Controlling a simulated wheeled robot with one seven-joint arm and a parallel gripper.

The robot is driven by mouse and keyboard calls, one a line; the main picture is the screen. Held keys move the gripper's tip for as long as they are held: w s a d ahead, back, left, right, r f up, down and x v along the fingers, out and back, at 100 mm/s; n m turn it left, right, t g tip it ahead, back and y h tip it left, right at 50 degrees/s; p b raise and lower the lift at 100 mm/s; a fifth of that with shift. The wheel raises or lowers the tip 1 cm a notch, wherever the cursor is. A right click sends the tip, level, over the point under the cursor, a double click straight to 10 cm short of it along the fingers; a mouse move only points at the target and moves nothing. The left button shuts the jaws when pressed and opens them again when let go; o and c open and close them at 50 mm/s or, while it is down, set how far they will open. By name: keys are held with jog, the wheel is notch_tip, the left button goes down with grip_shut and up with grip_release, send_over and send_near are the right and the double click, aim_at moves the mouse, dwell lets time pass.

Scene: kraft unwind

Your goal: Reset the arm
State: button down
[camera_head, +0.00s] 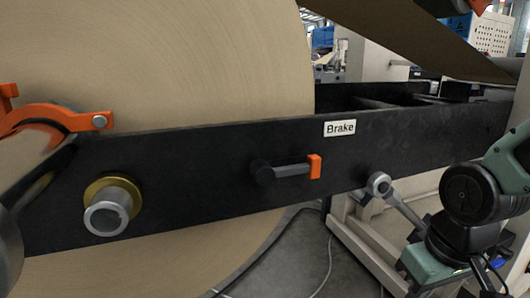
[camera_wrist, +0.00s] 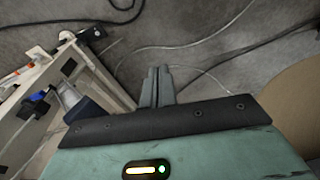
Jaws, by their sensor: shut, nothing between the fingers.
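My gripper (camera_wrist: 157,76) shows in the wrist view with its two grey-green fingers together and nothing between them. It hangs over grey floor, apart from any object. The fingertips cannot be made out there.
A black beam (camera_head: 225,165) with a "Brake" label (camera_head: 340,128) and an orange-tipped lever (camera_head: 314,166) crosses before a large kraft roll (camera_head: 200,65). A silver rod (camera_head: 402,208) is close to my arm. Cables (camera_wrist: 215,62) lie on the floor.

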jog(key=s+a+r+n+g, duration=0.15)
jog(key=s+a+n, duration=0.35)
jog(key=s+a, duration=0.5)
notch_tip(320, 180, up, 22)
jog(key=p, duration=2.2)
